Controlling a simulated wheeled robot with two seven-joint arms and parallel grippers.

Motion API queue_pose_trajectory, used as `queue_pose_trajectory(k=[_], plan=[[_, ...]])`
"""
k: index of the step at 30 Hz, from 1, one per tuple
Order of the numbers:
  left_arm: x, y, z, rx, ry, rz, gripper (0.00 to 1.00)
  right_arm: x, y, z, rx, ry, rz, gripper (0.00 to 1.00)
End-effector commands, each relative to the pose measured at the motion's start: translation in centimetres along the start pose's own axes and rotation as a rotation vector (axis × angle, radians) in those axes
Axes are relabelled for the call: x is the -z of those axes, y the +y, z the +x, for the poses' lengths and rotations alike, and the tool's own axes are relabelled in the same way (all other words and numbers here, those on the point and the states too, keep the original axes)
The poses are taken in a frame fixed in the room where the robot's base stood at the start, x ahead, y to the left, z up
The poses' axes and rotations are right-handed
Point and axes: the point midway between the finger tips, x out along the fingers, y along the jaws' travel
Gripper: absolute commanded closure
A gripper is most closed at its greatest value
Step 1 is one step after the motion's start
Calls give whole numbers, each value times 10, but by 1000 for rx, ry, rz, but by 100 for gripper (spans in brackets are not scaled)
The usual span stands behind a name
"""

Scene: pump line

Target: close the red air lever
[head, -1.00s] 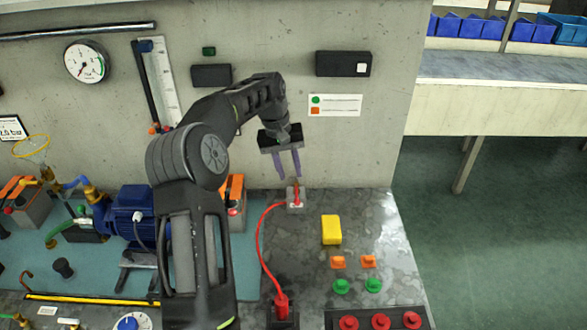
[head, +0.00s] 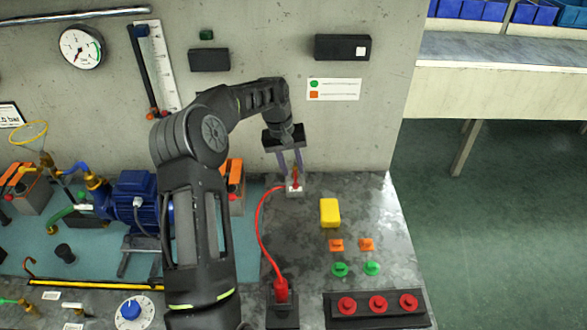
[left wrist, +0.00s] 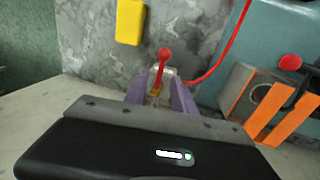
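The red air lever (head: 296,178) stands on a small grey block (head: 294,190) near the back of the grey bench top, close to the wall. In the left wrist view the lever (left wrist: 163,66) is a thin red stem with a round knob, standing up from the block. My left gripper (head: 291,172) reaches down over it. Its two purple fingers (left wrist: 160,92) are apart, with the lever's lower part between them. I cannot see clear contact. My right gripper is in neither view.
A red hose (head: 259,225) runs from the block to a red plug (head: 281,291). A yellow block (head: 330,213) and orange and green pieces lie to the right. Red buttons (head: 378,304) are in front. A blue pump (head: 140,202) stands left; the wall is close behind.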

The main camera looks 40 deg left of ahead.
Motion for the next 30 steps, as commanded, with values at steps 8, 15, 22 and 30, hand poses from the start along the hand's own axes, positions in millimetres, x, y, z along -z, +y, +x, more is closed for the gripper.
queue_pose_trajectory(k=[8,15,22,30], plan=[[0,0,20,-1,1,-1,69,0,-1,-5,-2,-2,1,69],[0,0,20,0,1,0,72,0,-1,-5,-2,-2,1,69],[0,0,20,0,1,0,91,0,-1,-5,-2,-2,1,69],[0,0,19,0,1,0,100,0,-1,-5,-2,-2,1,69]])
